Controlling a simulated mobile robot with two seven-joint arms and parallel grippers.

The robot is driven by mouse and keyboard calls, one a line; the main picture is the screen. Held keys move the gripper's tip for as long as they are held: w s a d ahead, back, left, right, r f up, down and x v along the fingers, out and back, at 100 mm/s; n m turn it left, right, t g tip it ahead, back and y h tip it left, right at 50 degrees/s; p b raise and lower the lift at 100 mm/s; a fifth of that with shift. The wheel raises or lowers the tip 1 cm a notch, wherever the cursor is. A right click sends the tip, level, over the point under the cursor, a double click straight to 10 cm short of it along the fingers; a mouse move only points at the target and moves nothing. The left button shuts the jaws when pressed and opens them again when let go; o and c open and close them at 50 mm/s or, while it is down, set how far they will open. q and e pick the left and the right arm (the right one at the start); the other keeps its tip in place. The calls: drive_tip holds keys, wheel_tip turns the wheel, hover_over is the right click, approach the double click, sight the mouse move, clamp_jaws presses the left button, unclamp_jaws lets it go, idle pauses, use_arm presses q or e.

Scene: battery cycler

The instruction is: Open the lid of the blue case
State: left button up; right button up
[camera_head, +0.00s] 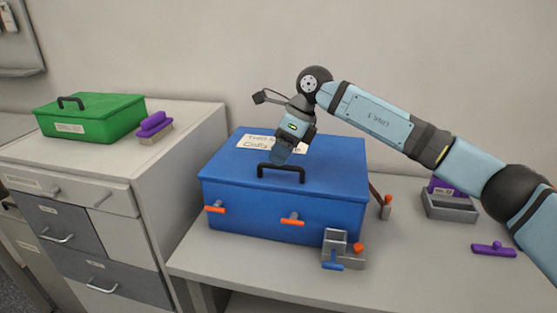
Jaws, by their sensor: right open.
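The blue case (230,210) stands on the table with its lid (335,175) down. A black handle (281,168) rises near the front of the lid, and two orange latches, left (214,209) and right (291,217), show on the front face. My right gripper (281,156) is over the lid just behind the handle, pointing down and open. The black handle overlaps its lower end in the picture, and I cannot tell whether they touch. A paper label (258,142) on the lid is partly hidden by the gripper. My left gripper is not in view.
A green case (100,118) and a purple brush (153,124) sit on the cabinet at left. A grey fixture (336,245) stands at the blue case's front right corner. A grey bin (450,208) and a purple piece (494,249) lie at right.

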drive_tip(key=shift+x, duration=0.85)
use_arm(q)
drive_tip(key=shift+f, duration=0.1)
